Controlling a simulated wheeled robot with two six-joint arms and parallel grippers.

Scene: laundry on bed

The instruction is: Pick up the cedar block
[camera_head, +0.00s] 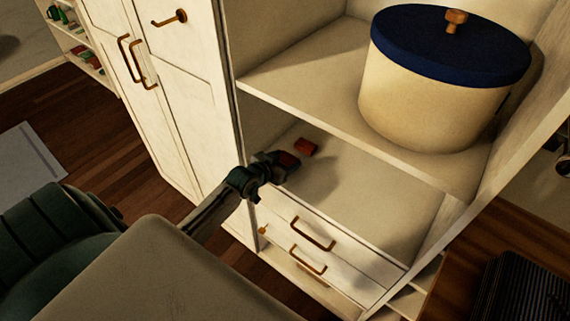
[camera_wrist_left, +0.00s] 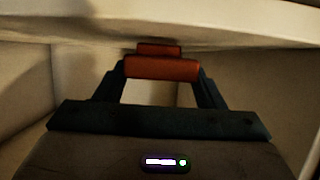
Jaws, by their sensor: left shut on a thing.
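My left gripper (camera_head: 283,163) reaches into the open compartment below the large basket's shelf. It is shut on a reddish-brown cedar block (camera_wrist_left: 162,67), which spans between the two fingers in the left wrist view. In the head view the held block (camera_head: 289,159) shows small and dark between the fingers. A second block of similar colour (camera_head: 306,147) lies on the compartment floor just beyond the fingertips. It also shows behind the held one in the left wrist view (camera_wrist_left: 158,49). I cannot tell whether the held block is clear of the floor. My right gripper is not in view.
A shelf board (camera_head: 330,122) runs above the gripper and carries a cream basket (camera_head: 420,112) with a blue lid (camera_head: 425,45). Drawers with bronze handles (camera_head: 312,234) are below. A cabinet door (camera_head: 190,75) stands left. The compartment floor to the right (camera_head: 375,195) is clear.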

